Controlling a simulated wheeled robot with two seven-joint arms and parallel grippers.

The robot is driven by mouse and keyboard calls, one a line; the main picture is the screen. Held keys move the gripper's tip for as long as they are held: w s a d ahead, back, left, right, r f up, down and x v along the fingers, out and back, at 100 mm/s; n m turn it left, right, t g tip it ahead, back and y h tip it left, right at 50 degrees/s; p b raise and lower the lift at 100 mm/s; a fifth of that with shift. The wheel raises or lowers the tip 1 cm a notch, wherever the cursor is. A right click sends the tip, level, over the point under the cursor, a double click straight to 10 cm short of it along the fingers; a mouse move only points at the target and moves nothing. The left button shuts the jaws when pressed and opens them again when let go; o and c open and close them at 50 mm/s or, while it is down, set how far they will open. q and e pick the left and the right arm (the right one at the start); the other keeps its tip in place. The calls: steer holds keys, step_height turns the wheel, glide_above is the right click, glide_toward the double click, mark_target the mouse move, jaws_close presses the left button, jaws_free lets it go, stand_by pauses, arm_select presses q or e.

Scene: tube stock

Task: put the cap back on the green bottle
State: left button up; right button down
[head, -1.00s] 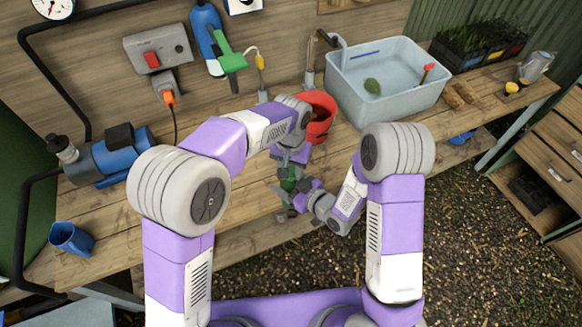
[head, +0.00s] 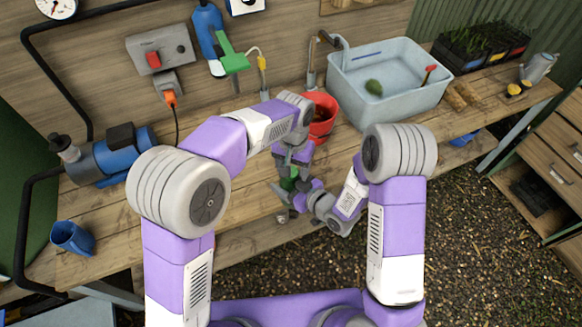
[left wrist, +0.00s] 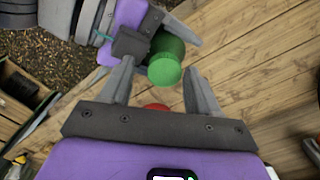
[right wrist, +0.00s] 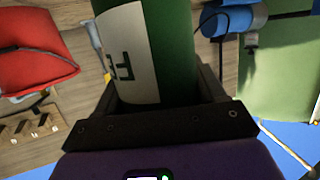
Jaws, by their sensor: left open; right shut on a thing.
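The green bottle (right wrist: 172,50), with a white lettered label, is between the fingers of my right gripper (right wrist: 165,85), which is shut on it. In the left wrist view the bottle (left wrist: 168,44) shows with a lighter green round end (left wrist: 164,71) facing the camera. I cannot tell whether that end is the cap. My left gripper (left wrist: 160,68) is open, its fingers on either side of that end, with gaps. In the head view the bottle (head: 288,184) is a small green patch below my left gripper, mostly hidden. No separate cap can be made out.
A wooden workbench (head: 200,205) runs below the grippers. A red bucket (head: 322,112) stands close behind them, with a pale blue basin (head: 400,105) to its right. A blue pump (head: 118,160) and blue cup (head: 72,237) are at the left. Bench left of the grippers is clear.

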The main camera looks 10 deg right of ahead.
arm_select(q)
step_height(320, 180, up, 4)
steer(key=shift+f, duration=0.25)
steer(key=shift+w, duration=0.1)
